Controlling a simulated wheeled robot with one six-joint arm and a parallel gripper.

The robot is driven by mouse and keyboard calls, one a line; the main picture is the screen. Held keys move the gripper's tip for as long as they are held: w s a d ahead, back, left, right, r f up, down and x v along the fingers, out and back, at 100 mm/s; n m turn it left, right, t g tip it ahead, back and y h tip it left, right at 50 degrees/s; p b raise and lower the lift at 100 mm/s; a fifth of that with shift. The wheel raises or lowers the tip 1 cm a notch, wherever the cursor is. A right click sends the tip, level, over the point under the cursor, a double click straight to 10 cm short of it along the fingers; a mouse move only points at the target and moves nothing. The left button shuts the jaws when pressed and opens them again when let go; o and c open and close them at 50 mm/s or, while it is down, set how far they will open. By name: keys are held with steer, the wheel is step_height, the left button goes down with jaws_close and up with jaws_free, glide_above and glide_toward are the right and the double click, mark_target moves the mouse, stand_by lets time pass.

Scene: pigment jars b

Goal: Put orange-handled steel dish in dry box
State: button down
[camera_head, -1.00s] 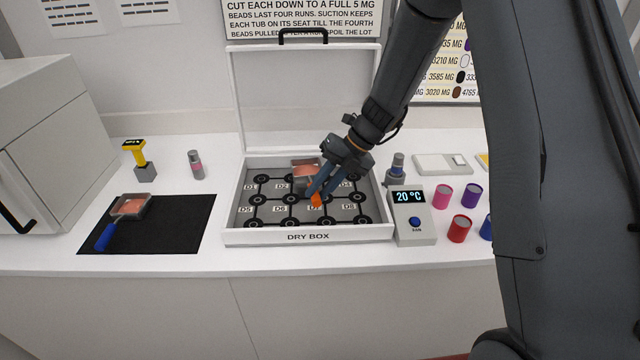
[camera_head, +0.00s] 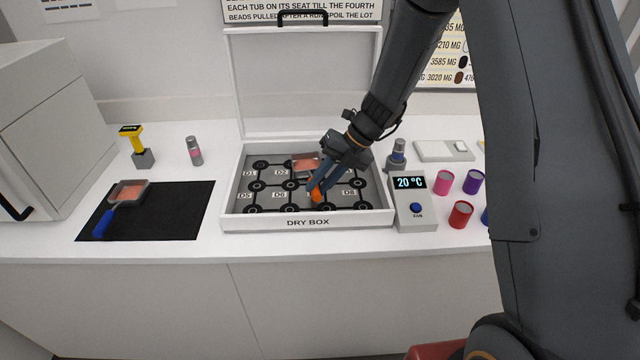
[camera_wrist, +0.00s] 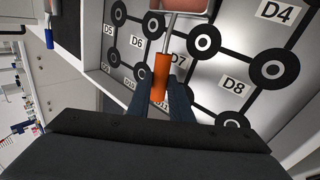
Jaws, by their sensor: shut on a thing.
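The orange-handled steel dish (camera_head: 306,161) holds a pinkish-orange material and is inside the open dry box (camera_head: 307,224). My gripper (camera_head: 319,189) is shut on its orange handle (camera_wrist: 161,77), above the box floor around the D7 label. In the wrist view the dish (camera_wrist: 176,6) is cut off by the top edge, with its handle between my two fingers. I cannot tell whether the dish touches the box floor. My gripper and wrist hide part of the box's right side.
A blue-handled dish (camera_head: 128,191) with similar material rests on a black mat (camera_head: 175,212) at left. A 20 °C control unit (camera_head: 413,209) stands right of the box, with coloured tubs (camera_head: 460,214) beyond. The raised lid (camera_head: 300,85) stands behind.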

steer(key=shift+f, duration=0.2)
steer(key=c, duration=1.5)
jaws_free()
step_height(320, 180, up, 4)
steer(key=p, duration=0.4)
step_height(320, 180, up, 2)
